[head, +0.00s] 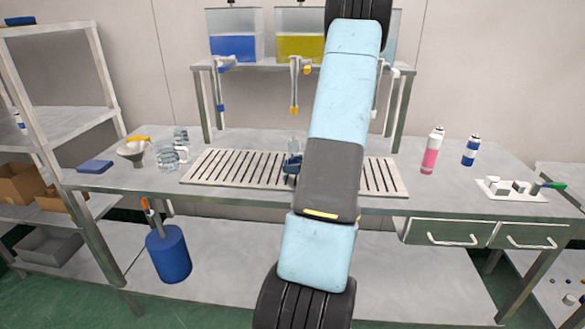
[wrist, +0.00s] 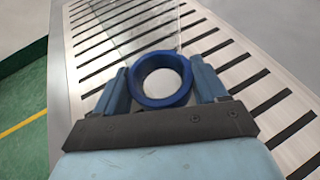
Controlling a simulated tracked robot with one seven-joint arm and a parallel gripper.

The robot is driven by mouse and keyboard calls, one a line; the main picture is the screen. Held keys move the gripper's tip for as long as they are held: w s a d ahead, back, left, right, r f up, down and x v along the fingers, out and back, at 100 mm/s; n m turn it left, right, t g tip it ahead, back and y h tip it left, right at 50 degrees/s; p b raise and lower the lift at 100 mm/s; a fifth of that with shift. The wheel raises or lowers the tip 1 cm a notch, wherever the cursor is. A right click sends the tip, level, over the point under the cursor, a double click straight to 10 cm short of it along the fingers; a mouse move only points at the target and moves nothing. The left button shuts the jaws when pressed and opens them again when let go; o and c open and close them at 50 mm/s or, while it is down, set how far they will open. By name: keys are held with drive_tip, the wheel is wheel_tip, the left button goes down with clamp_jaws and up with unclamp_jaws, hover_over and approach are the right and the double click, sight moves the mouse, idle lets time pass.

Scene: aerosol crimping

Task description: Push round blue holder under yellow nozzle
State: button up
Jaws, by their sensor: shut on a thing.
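The round blue holder (wrist: 160,102) is a thick ring with a pale middle. It sits on the slotted metal grate (wrist: 90,20) between the two fingers of my gripper (wrist: 159,68), which is shut on it. In the head view the holder (head: 290,164) shows just left of my arm, partly hidden by it. A clear bottle (head: 293,145) stands upright in the holder. The yellow nozzle (head: 294,110) hangs above the grate, above and close in line with the bottle in the head view; depth is hard to judge. My fingers are mostly hidden in the head view.
A blue nozzle (head: 221,107) hangs to the left. Tanks with blue liquid (head: 233,48) and yellow liquid (head: 300,47) stand on the shelf above. Clear jars (head: 168,155) and a funnel (head: 132,150) stand left of the grate. Pink (head: 430,155) and blue-white cans (head: 470,150) stand right.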

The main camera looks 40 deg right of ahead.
drive_tip(key=shift+w+d, duration=0.5)
drive_tip(key=shift+d, duration=0.25)
drive_tip(key=o, duration=1.1)
drive_tip(key=v, duration=1.3)
drive_tip(key=shift+s+d+r, duration=0.1)
drive_tip(key=shift+s, duration=0.2)
